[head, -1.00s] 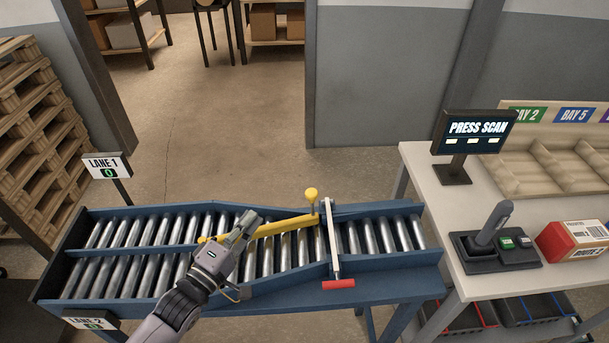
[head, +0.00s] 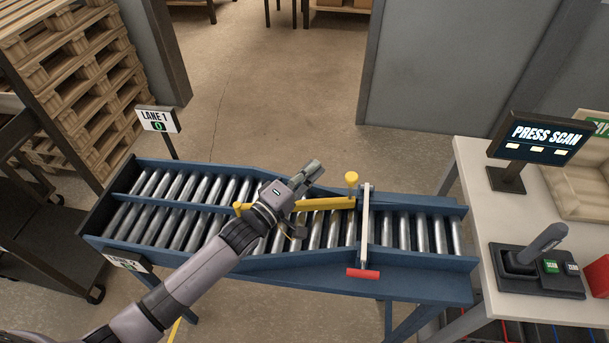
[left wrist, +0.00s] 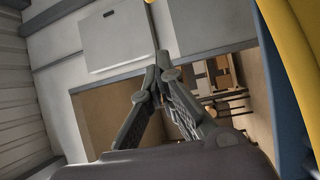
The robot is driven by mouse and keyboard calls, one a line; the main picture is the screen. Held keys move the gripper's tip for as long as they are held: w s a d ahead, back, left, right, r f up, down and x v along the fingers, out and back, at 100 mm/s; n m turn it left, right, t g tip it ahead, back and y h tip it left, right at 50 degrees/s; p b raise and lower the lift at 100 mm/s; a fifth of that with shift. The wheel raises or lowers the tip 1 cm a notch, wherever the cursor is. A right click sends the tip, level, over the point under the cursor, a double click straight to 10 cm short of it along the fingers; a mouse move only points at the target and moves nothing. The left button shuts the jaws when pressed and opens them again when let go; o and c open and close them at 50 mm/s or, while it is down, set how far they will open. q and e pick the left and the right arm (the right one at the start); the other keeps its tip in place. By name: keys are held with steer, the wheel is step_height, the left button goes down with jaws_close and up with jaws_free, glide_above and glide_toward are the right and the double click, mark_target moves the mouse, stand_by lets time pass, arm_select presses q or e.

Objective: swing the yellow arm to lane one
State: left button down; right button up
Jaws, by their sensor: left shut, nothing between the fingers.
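The yellow arm (head: 327,203) lies across the rollers of the blue conveyor (head: 330,268). A round yellow knob (head: 352,177) stands at its right end. Its left tip shows near the end of the blue lane divider (head: 190,204). My left gripper (head: 313,168) is shut and empty, above the far side of the arm and left of the knob. The gripper and wrist hide the arm's middle. In the left wrist view my closed fingertips (left wrist: 153,72) point at open space, with a blurred yellow surface close by at the right edge. My right gripper is not in view.
The lane 1 sign (head: 158,120) stands at the conveyor's far left, the lane 2 sign (head: 127,261) at the near left. A white gate bar with a red handle (head: 363,273) crosses the rollers. A table with a PRESS SCAN screen (head: 541,137) stands at right.

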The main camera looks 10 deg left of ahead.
arm_select(q)
steer(key=d+p, duration=0.1)
steer(key=d, duration=0.1)
steer(key=w+d+p, duration=0.1)
steer(key=d, duration=0.2)
steer(key=shift+d, duration=0.1)
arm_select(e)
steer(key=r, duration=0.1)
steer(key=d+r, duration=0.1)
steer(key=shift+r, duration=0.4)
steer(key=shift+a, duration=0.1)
arm_select(q)
steer(key=s+m+g+h+p, duration=0.1)
steer(key=s+m+g+h, duration=0.4)
steer(key=s, duration=0.5)
steer(key=shift+s+d+f+g+h, duration=0.2)
steer(key=shift+s+g+h, duration=0.2)
steer(key=shift+g+h, duration=0.15)
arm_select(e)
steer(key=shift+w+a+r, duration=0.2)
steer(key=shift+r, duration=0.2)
arm_select(q)
steer(key=shift+s, duration=0.1)
